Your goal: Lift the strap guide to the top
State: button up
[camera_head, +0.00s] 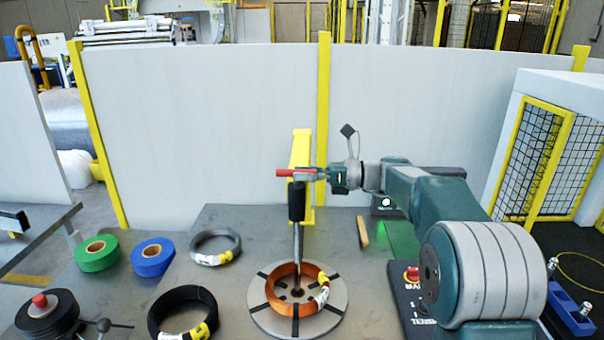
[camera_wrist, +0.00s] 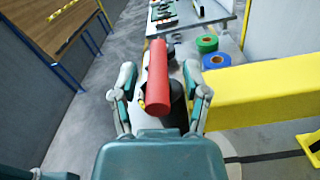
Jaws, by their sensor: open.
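The strap guide appears as a red handle (camera_head: 292,173) joined to a black sleeve (camera_head: 296,201) high on a thin upright metal post (camera_head: 298,245). The post rises from the round turntable (camera_head: 262,319), which carries a copper coil (camera_head: 284,296). My gripper (camera_head: 318,173) is level with the red handle, at its right end. In the wrist view the red handle (camera_wrist: 158,75) lies lengthwise between the two spread fingers of my gripper (camera_wrist: 160,88). The fingers are open; I cannot tell whether either touches the handle. The black sleeve is mostly hidden behind the handle there.
A yellow upright (camera_head: 301,160) stands close behind the post; its beam (camera_wrist: 260,95) lies right of my gripper in the wrist view. Grey (camera_head: 216,247) and black (camera_head: 184,313) coils, green (camera_head: 97,252) and blue (camera_head: 152,257) rolls lie left. A control panel (camera_head: 415,300) is at right.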

jog(key=shift+d, duration=0.1)
grip_shut()
jog(key=shift+r, duration=0.1)
